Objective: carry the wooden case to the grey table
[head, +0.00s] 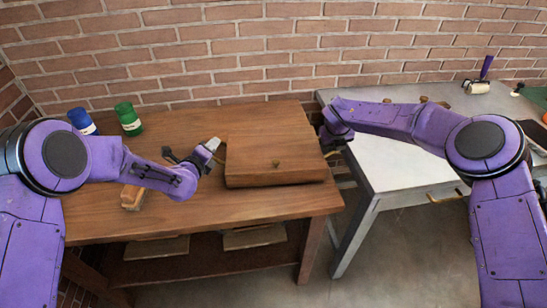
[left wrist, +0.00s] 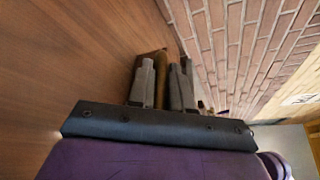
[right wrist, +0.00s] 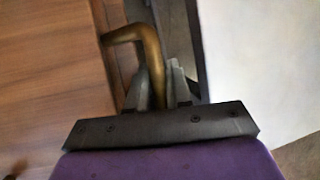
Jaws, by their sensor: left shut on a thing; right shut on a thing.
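The wooden case (head: 275,150), a flat brown box with a small brass knob on its front, is level at the right end of the brown wooden table (head: 230,205). I cannot tell whether it touches the tabletop. My left gripper (head: 212,147) is shut on the handle at its left side; this brass handle (left wrist: 161,78) stands between the fingers in the left wrist view. My right gripper (head: 329,149) is shut on the bent brass handle (right wrist: 150,60) at its right side, seen in the right wrist view. The grey table (head: 385,165) stands to the right, with a pale top.
A blue jar (head: 82,121) and a green jar (head: 129,119) stand at the table's back left. A wooden brush or block (head: 132,197) lies near the front left. A black and white roller tool (head: 478,87) sits far back on the grey table. The grey table's near-left top looks clear.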

